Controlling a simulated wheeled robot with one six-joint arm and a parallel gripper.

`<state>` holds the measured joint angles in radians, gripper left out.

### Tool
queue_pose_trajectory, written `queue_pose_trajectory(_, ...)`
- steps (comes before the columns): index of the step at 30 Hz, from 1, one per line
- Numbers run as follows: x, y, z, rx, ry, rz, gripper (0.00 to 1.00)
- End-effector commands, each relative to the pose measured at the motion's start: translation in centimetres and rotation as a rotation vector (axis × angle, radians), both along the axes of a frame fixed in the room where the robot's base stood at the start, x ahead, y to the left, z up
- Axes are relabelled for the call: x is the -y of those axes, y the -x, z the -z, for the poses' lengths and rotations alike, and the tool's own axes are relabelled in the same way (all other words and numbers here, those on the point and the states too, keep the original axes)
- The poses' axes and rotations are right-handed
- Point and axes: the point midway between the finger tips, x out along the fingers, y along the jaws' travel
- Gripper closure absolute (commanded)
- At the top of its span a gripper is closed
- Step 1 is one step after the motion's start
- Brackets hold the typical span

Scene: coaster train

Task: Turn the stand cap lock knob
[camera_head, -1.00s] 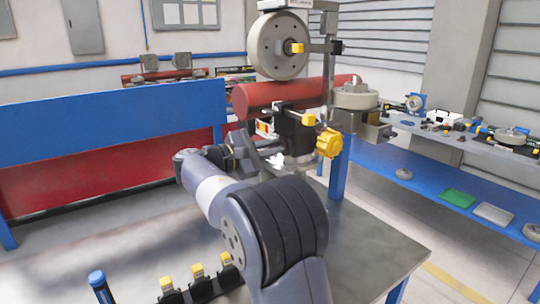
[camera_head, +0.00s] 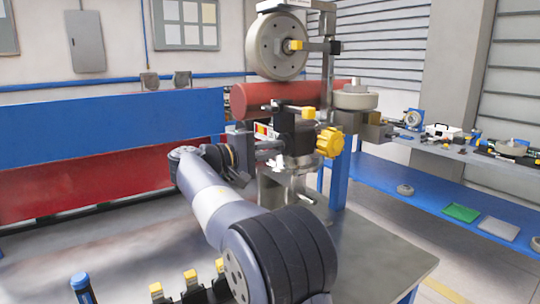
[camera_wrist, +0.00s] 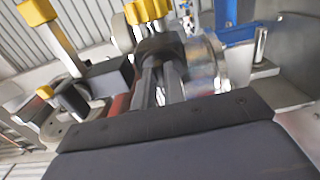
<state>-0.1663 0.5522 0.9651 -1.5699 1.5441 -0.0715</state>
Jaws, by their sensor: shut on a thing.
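The stand (camera_head: 285,135) carries a black clamp block with a large lobed yellow knob (camera_head: 330,142) on its right side. A lobed yellow knob (camera_wrist: 148,11) on a dark hub also shows at the top of the wrist view. My gripper (camera_head: 272,150) is at the left side of the stand, beside the bright metal collar. In the wrist view its two dark fingers (camera_wrist: 160,80) reach up to the dark hub under the yellow knob and are shut on it. The exact contact is partly hidden. A shiny metal ring (camera_wrist: 205,66) is just right of the fingers.
A red cylinder (camera_head: 275,99) and a grey wheel (camera_head: 277,46) are just above my gripper. Several yellow-topped items stand at the front table edge. A blue shelf (camera_head: 420,183) with small parts is at the right. The grey table (camera_head: 385,255) is clear at front right.

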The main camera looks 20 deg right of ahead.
Motion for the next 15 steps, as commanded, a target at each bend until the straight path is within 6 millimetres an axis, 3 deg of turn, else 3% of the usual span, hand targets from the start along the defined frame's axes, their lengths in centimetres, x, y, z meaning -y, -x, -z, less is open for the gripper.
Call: queue_pose_trajectory(15, 0.0, 0.01, 0.12, 0.053, -0.012, 0.001, 1.0)
